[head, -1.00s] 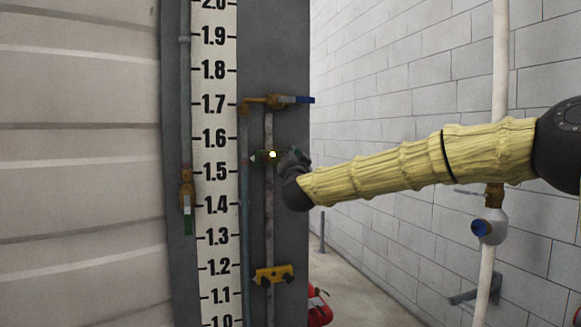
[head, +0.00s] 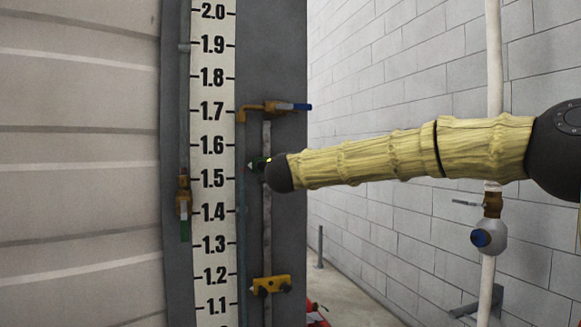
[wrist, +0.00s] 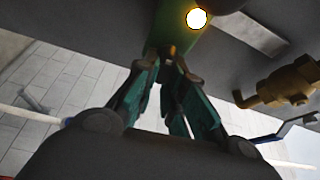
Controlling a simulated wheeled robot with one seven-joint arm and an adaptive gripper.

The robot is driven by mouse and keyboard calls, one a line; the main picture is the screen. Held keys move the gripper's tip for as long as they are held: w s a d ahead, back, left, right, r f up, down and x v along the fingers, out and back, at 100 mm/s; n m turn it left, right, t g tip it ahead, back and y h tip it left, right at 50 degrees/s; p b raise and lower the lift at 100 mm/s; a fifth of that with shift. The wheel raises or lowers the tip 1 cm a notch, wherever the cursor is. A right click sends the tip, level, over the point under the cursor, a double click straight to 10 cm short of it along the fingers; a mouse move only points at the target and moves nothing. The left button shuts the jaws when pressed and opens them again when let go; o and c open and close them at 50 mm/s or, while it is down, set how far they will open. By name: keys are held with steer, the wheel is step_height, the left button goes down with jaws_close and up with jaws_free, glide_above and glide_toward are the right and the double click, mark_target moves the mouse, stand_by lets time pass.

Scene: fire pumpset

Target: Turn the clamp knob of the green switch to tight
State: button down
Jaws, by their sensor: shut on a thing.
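The green switch (wrist: 186,32) fills the top middle of the wrist view, with a bright round light on it. Its dark clamp knob (wrist: 168,52) sits at its lower end, between the tips of my gripper (wrist: 167,66). The gripper's teal-lined fingers converge on the knob and are shut on it. In the head view, only a small part of the green switch (head: 256,163) shows on the vertical rod near the 1.5 mark. My wrist covers the rest, and the knob is hidden there.
A brass valve with a blue handle (head: 290,107) is above the switch. A yellow clamp (head: 271,285) is lower on the same rod. A numbered scale (head: 213,150) stands to the left. A white pipe (head: 486,270) with a valve is at right.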

steer(key=shift+m, duration=0.5)
steer(key=c, duration=1.5)
jaws_free()
steer(key=shift+d, duration=0.1)
steer(key=shift+s, duration=0.1)
steer(key=s, duration=0.8)
steer(key=s+a, duration=0.1)
steer(key=s, duration=0.2)
steer(key=shift+s, duration=0.4)
